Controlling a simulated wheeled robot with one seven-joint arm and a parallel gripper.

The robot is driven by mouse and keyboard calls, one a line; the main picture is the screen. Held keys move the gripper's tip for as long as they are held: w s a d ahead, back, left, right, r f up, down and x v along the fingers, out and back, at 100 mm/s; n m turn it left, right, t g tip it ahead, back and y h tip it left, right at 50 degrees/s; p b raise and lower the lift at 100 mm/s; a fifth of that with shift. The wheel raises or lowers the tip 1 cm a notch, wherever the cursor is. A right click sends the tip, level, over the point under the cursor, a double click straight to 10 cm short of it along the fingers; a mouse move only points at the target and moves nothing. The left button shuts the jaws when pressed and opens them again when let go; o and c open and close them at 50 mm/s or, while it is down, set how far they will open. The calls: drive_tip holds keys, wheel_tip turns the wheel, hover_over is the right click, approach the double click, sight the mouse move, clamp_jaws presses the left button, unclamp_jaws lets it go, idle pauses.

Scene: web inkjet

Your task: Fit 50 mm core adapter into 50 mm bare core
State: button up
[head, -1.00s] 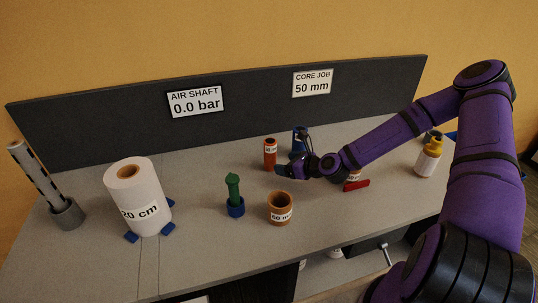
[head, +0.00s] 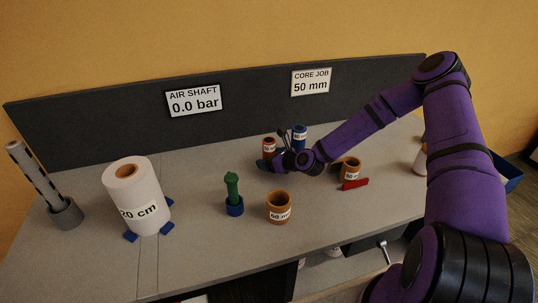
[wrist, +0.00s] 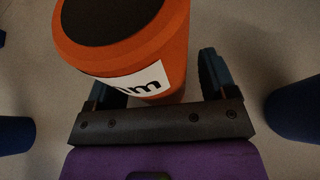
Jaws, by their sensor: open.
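The orange adapter (head: 269,146), a dark-topped cylinder with a white label, stands upright at the back of the bench. In the wrist view the orange adapter (wrist: 135,60) is large, between my gripper's two fingers. My gripper (head: 268,164) is open and low at the adapter's near side; I cannot tell whether a finger touches it. The left finger is partly hidden behind the adapter. A brown bare core (head: 350,166), its label seeming to start with 50, stands right of my gripper. Another brown core (head: 279,206), label seemingly 60, stands in front.
A blue cylinder (head: 299,136) stands close behind my gripper. A green tool in a blue cup (head: 235,208), a white roll (head: 136,200) and a grey shaft holder (head: 66,213) stand left. A red piece (head: 354,184) lies by the right core. A bottle (head: 420,160) is partly behind my arm.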

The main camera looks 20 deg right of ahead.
drive_tip(key=c, duration=1.1)
drive_tip(key=shift+o, duration=0.2)
drive_tip(key=shift+r, duration=0.1)
